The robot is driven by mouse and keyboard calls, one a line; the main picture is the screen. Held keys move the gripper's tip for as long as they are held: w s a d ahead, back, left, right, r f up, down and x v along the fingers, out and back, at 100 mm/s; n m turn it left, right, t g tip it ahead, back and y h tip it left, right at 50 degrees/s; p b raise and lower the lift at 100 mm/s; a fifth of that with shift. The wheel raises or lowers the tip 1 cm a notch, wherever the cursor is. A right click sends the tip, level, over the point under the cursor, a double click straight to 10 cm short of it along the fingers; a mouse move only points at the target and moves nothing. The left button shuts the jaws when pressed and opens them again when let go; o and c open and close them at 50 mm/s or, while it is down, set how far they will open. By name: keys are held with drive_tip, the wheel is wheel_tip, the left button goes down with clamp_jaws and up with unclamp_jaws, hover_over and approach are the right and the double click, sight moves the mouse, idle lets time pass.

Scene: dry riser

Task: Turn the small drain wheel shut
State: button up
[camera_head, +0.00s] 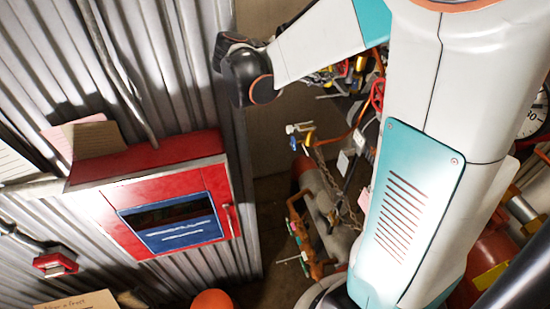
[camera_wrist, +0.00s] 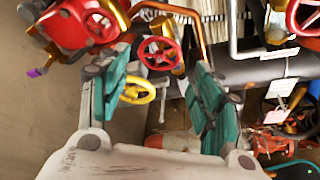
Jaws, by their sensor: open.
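In the wrist view my gripper (camera_wrist: 162,62) is open, its two teal-padded fingers spread apart with nothing held. A small red handwheel (camera_wrist: 160,53) shows between the fingertips, beyond them, on brass pipework. A yellow handwheel (camera_wrist: 138,90) lies lower, close beside the left finger and partly hidden by it. I cannot tell for certain which of these is the drain wheel; neither is visibly gripped. In the head view my arm covers much of the pipework, and I cannot make out my gripper there.
A large red valve body (camera_wrist: 85,22) stands close at the upper left of the wrist view. Another red wheel (camera_wrist: 304,17) and hanging tags (camera_wrist: 282,87) are at the right. In the head view a red cabinet (camera_head: 150,195) hangs on the corrugated wall.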

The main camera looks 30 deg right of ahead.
drive_tip(key=s+a+f+m+t+y+b, duration=0.2)
drive_tip(key=s+a+f+y, duration=0.4)
drive_tip(key=a, duration=0.4)
drive_tip(key=s+a+f+m+t+y+b, duration=0.2)
drive_tip(key=s+a+f+m+t+y, duration=0.2)
drive_tip(key=a, duration=0.6)
drive_tip(key=shift+s+a+f+m+y+b, duration=0.4)
drive_tip(key=shift+s+f+m+y, duration=0.5)
drive_tip(key=shift+s+m+y, duration=0.4)
